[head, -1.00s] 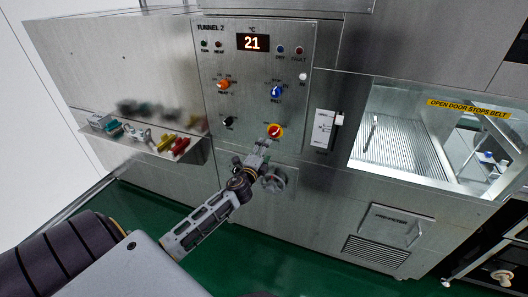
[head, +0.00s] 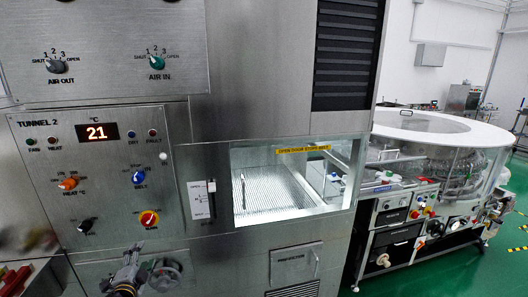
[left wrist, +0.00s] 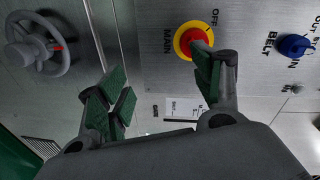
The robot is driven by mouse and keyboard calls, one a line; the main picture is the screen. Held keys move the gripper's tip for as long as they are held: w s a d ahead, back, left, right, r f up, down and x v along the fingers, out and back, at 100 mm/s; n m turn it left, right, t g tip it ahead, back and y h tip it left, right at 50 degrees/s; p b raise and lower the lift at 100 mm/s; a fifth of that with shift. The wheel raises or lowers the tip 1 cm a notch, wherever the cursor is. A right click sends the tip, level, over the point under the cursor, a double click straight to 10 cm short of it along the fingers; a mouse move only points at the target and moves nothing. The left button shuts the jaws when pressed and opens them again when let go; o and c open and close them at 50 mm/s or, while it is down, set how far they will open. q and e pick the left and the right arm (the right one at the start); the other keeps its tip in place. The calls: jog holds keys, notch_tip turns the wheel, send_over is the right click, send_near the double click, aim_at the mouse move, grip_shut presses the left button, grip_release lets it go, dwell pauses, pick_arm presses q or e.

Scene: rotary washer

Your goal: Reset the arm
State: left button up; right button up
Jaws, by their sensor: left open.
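My left gripper (head: 131,258) shows at the bottom left of the head view, in front of the tunnel panel, just below the red and yellow MAIN knob (head: 149,219) and beside a grey handwheel (head: 165,274). In the left wrist view the gripper (left wrist: 160,88) has its two green-padded fingers spread wide with nothing between them. The right finger overlaps the edge of the MAIN knob (left wrist: 190,40) in that view; I cannot tell whether they touch. The handwheel (left wrist: 38,48) is at the upper left there. My right gripper does not show.
The control panel (head: 110,150) reads 21 and carries an orange heat knob (head: 68,183) and blue BELT knob (head: 138,177). Right of it are a white slide switch (head: 201,199) and a lit window. A round washer (head: 440,128) stands farther right, with green floor before it.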

pick_arm(q)
jog(key=s+a+f+n+g, duration=0.2)
jog(key=s+f, duration=0.1)
jog(key=f, duration=0.9)
jog(key=s+a+f+n+g, duration=0.3)
jog(key=f, duration=0.9)
jog(key=s+d+f+n+g, duration=0.1)
jog(key=s+f+g, duration=0.1)
jog(key=s+f, duration=0.6)
jog(key=s+d+f+n+g, duration=0.1)
jog(key=s+f+n+g, duration=0.1)
jog(key=s+f, duration=0.6)
jog(key=s+d+f+n+g+h, duration=0.15)
jog(key=s+d+f, duration=0.25)
jog(key=s+f, duration=0.5)
jog(key=s+d+f+g, duration=0.3)
jog(key=s+f, duration=0.5)
jog(key=s, duration=0.2)
jog(key=s+d+f+g+h, duration=0.1)
jog(key=s+d, duration=0.5)
jog(key=s, duration=0.1)
jog(key=s+d+f+g, duration=0.1)
jog(key=s+d+f, duration=0.1)
jog(key=s+d, duration=0.5)
jog(key=shift+s+f+n+h, duration=0.3)
jog(key=shift+s+n+h, duration=0.05)
jog(key=shift+s, duration=0.3)
jog(key=shift+s, duration=0.1)
